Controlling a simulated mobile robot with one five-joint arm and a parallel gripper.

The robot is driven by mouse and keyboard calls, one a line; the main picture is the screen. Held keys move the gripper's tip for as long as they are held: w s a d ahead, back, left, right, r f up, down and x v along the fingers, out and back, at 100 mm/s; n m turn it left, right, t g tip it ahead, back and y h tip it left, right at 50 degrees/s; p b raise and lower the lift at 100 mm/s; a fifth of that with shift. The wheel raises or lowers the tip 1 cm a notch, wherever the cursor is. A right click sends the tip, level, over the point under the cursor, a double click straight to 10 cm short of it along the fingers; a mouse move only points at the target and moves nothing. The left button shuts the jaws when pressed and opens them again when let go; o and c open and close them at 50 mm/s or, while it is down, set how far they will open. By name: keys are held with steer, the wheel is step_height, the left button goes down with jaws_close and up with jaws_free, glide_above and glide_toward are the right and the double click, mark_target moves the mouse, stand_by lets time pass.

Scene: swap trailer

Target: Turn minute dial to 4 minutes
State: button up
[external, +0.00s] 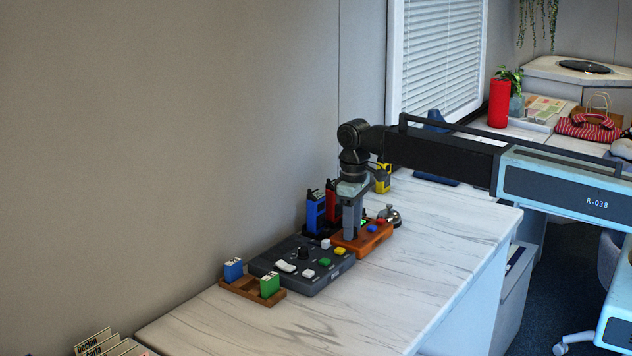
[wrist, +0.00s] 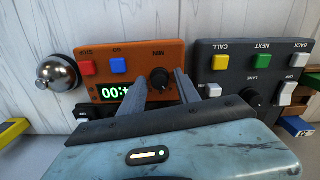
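The orange timer box (external: 365,240) stands on the marble counter; in the wrist view it (wrist: 134,58) shows a red button, a blue button and a green display (wrist: 115,92) whose visible digits begin "00:", the rest hidden by a finger. The black minute dial (wrist: 160,78), labelled MIN, is at the box's right side in the wrist view. My gripper (external: 351,236) points down over the box; its two fingers (wrist: 161,82) are apart, one on each side of the dial, with gaps visible. I cannot tell whether either finger touches the dial.
A dark grey panel (wrist: 238,60) with buttons, switches and a lane knob is close beside the timer. A silver bell (wrist: 59,74) stands on the other side. Blue and red radios (external: 316,211) stand behind. The counter's front area is clear.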

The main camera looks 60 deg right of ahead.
stand_by(0.3)
step_height(320, 180, up, 8)
steer(key=p, duration=0.8)
steer(key=shift+f, duration=0.1)
steer(key=shift+a, duration=0.1)
steer(key=s+a+m, duration=0.1)
steer(key=s+a, duration=0.1)
steer(key=s, duration=1)
steer(key=s+a+m, duration=0.1)
steer(key=s+a, duration=0.1)
steer(key=s, duration=1)
steer(key=shift+s, duration=0.35)
